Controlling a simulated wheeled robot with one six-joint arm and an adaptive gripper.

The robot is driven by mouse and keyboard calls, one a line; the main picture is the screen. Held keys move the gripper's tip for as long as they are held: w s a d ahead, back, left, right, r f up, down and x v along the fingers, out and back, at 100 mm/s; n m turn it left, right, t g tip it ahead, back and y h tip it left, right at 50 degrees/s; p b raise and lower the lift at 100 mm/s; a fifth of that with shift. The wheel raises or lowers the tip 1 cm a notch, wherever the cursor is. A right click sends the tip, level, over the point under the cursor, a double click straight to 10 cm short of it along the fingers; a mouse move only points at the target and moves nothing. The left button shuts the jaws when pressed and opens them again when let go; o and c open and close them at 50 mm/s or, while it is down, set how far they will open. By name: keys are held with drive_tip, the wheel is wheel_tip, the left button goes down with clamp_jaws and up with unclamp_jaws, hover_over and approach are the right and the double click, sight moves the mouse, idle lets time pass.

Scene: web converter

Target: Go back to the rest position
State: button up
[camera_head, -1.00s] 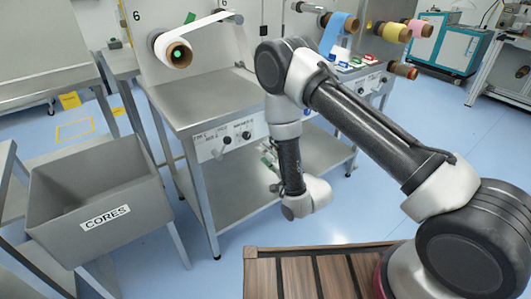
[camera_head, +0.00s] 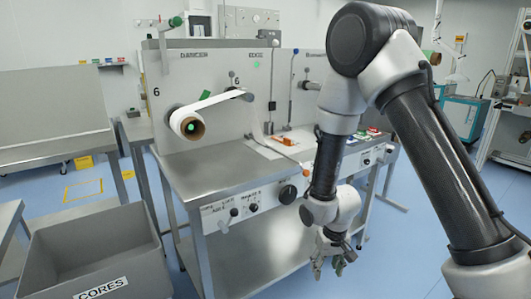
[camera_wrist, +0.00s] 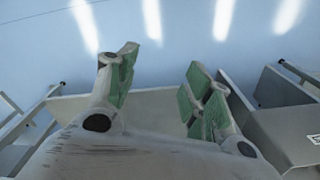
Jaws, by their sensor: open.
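My gripper (camera_head: 328,262) hangs at the end of my bent arm, in front of the lower right part of the steel converter table (camera_head: 225,170). In the wrist view my gripper (camera_wrist: 160,95) shows two fingers with green pads spread wide apart. Nothing is between them. The floor and grey frame parts lie beyond the fingers.
A grey CORES bin (camera_head: 95,255) stands at the lower left. A white web roll (camera_head: 188,124) sits on a spindle of the upright panel (camera_head: 215,75). Knobs (camera_head: 288,194) line the table's front. Blue floor (camera_head: 400,240) shows to the right of the table.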

drive_tip(key=s+d+r+t, duration=0.1)
drive_tip(key=s+d+r, duration=0.4)
drive_tip(key=r, duration=0.7)
drive_tip(key=s+d+r+m+t, duration=0.1)
drive_tip(key=s+d+r, duration=0.5)
drive_tip(key=r, duration=0.6)
drive_tip(key=s+d+r+m+t, duration=0.1)
drive_tip(key=s+d+r, duration=0.4)
drive_tip(key=r, duration=0.7)
drive_tip(key=shift+s+d+t, duration=0.4)
drive_tip(key=shift+d, duration=0.7)
